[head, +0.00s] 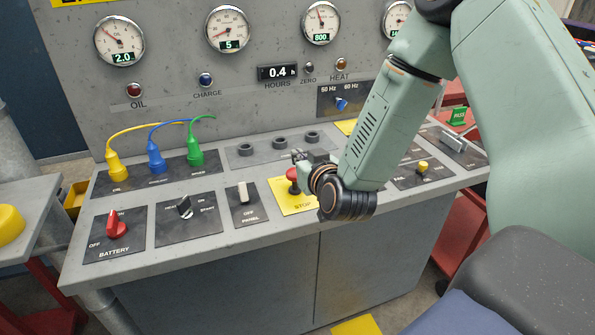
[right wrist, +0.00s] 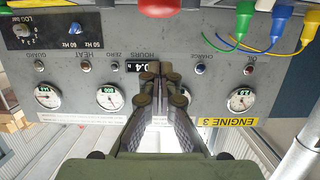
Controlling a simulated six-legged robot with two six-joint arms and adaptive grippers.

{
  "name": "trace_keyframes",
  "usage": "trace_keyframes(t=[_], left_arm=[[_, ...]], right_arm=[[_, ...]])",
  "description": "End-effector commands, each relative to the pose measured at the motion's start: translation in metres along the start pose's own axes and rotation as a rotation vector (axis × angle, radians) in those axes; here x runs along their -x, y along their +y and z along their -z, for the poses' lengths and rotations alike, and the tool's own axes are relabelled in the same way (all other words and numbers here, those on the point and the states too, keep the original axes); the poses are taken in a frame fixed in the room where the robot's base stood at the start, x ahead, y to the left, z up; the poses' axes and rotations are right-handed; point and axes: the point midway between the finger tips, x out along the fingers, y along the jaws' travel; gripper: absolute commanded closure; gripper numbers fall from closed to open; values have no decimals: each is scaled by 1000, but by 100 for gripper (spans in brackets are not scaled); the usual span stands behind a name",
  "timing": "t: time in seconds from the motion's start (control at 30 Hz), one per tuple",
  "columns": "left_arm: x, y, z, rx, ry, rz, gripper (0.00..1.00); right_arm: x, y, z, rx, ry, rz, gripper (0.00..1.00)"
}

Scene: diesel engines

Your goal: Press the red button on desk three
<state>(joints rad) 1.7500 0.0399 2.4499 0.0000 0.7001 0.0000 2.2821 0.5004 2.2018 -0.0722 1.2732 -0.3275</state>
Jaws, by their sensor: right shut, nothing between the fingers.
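The red button (head: 293,184) stands on a yellow STOP plate (head: 300,207) on the sloped grey desk (head: 245,228). My right gripper (head: 299,156) is beside and just behind the button in the head view, partly overlapping it; I cannot tell whether they touch. In the right wrist view, which is upside down, the right gripper (right wrist: 153,72) has its fingers together with nothing between them. The red button (right wrist: 165,6) is cut off at the top edge there. A yellow "ENGINE 3" label (right wrist: 230,121) shows on the panel. My left gripper is not in view.
A red battery switch (head: 115,224), a start switch (head: 184,207) and a panel switch (head: 243,192) sit left of the button. Yellow, blue and green plugs (head: 156,157) with cables stand behind them. Gauges line the upright panel (head: 170,70). A yellow knob (head: 422,167) is to the right.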

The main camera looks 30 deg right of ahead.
Motion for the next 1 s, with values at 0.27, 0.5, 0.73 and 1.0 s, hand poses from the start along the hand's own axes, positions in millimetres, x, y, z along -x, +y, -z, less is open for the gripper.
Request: trace_keyframes(t=[0.27, 0.5, 0.73, 1.0], left_arm=[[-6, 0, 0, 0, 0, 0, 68], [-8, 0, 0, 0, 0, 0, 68], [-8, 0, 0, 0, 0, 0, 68], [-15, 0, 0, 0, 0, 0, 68]], right_arm=[[-24, 0, -26, 2, -3, 0, 100], [-27, 0, -39, -1, -1, -1, 100], [-27, 0, -39, -1, 0, -1, 100], [-30, 0, -49, 0, -1, -1, 100]])
